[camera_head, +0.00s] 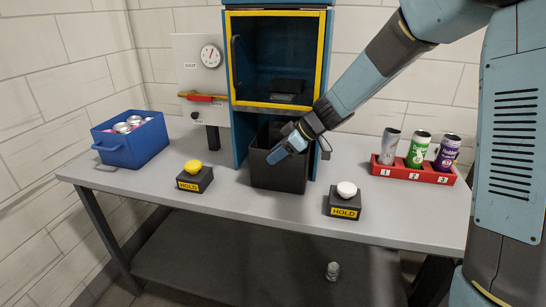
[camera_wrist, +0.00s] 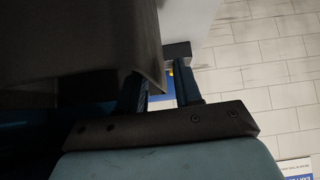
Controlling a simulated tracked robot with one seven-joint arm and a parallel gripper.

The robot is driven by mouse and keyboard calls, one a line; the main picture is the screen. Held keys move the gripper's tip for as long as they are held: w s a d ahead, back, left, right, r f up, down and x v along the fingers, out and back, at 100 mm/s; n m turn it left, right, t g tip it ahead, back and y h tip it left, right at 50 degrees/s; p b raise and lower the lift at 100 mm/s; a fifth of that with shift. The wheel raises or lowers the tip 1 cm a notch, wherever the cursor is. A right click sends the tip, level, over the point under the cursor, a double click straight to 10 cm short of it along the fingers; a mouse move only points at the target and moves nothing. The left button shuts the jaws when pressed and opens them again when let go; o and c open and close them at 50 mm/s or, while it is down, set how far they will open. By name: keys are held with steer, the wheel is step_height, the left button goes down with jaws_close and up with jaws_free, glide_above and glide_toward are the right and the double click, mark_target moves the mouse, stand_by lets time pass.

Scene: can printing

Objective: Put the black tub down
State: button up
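The black tub (camera_head: 278,178) is an open-topped dark box at the front of the blue cabinet, below its yellow-framed window. It looks upright, with its base at or very near the table top. My gripper (camera_head: 283,150) is at the tub's upper front rim, reaching in from the right. In the wrist view, the tub's dark wall (camera_wrist: 80,40) fills the upper left, and its edge comes down between the fingers of my gripper (camera_wrist: 160,92). The fingers are apart, with a bright gap beside the right finger. The tub's inside is mostly hidden.
Two HOLD button boxes, one yellow-topped (camera_head: 195,178) and one white-topped (camera_head: 344,203), flank the tub. A blue bin (camera_head: 130,150) with cans stands left. A red rack (camera_head: 412,173) with three cans stands right. The grey table (camera_head: 240,207) is clear in front of the tub.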

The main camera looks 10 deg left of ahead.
steer(key=v, duration=1)
steer(key=shift+r, duration=0.2)
